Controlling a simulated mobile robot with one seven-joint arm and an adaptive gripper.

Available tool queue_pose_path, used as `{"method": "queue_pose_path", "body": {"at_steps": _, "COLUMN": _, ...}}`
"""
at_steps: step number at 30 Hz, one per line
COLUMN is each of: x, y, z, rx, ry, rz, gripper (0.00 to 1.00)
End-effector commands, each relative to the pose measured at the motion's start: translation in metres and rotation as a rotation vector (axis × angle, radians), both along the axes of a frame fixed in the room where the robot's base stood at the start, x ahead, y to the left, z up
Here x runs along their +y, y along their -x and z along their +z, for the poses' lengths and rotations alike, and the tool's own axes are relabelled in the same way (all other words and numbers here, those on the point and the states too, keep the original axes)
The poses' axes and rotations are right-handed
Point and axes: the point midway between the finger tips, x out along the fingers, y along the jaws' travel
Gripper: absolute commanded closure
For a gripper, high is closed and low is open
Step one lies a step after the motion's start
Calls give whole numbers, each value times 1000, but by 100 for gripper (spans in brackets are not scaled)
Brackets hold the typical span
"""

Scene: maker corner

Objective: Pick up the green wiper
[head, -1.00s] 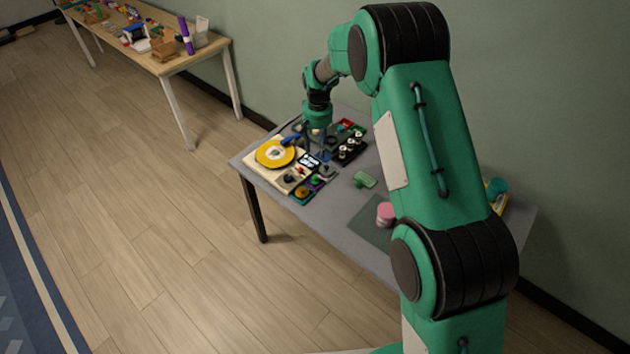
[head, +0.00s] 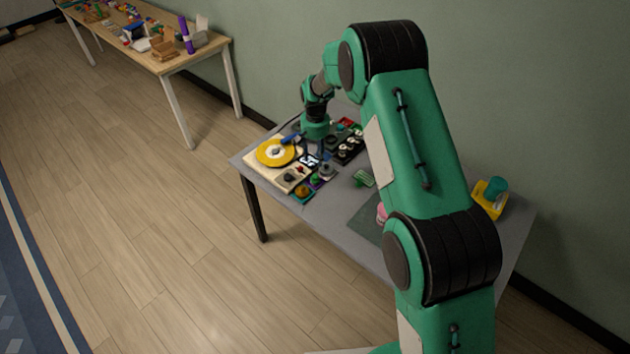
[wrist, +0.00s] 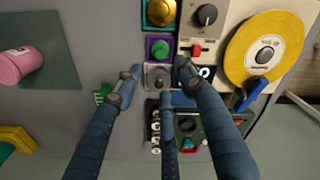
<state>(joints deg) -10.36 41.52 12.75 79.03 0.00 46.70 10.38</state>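The green wiper (head: 363,178) is a small green piece lying on the grey table, right of the control panel in the head view. In the wrist view the wiper (wrist: 101,95) shows only in part, left of and partly behind a finger. My gripper (wrist: 157,68) has dark blue fingers spread apart with nothing held between them. In the head view my gripper (head: 322,152) hangs over the panel, to the left of the wiper and apart from it.
The control panel (wrist: 224,22) carries a yellow disc (wrist: 264,50), knobs and buttons. A yellow holder (head: 487,208) with a teal cup is at the table's right. Bare table surrounds the wiper.

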Motion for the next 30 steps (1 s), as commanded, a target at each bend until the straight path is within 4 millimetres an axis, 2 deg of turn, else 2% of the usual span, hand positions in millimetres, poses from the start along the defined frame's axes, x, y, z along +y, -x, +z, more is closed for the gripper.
{"method": "queue_pose_path", "body": {"at_steps": 6, "x": 0, "y": 0, "z": -35, "rx": 1, "ry": 0, "rz": 0, "gripper": 60}}
{"method": "queue_pose_path", "body": {"at_steps": 10, "x": 0, "y": 0, "z": -48, "rx": 1, "ry": 0, "rz": 0, "gripper": 60}}
{"method": "queue_pose_path", "body": {"at_steps": 25, "x": 0, "y": 0, "z": -56, "rx": 0, "ry": 0, "rz": 0, "gripper": 60}}
{"method": "queue_pose_path", "body": {"at_steps": 30, "x": 0, "y": 0, "z": -67, "rx": 1, "ry": 0, "rz": 0, "gripper": 60}}
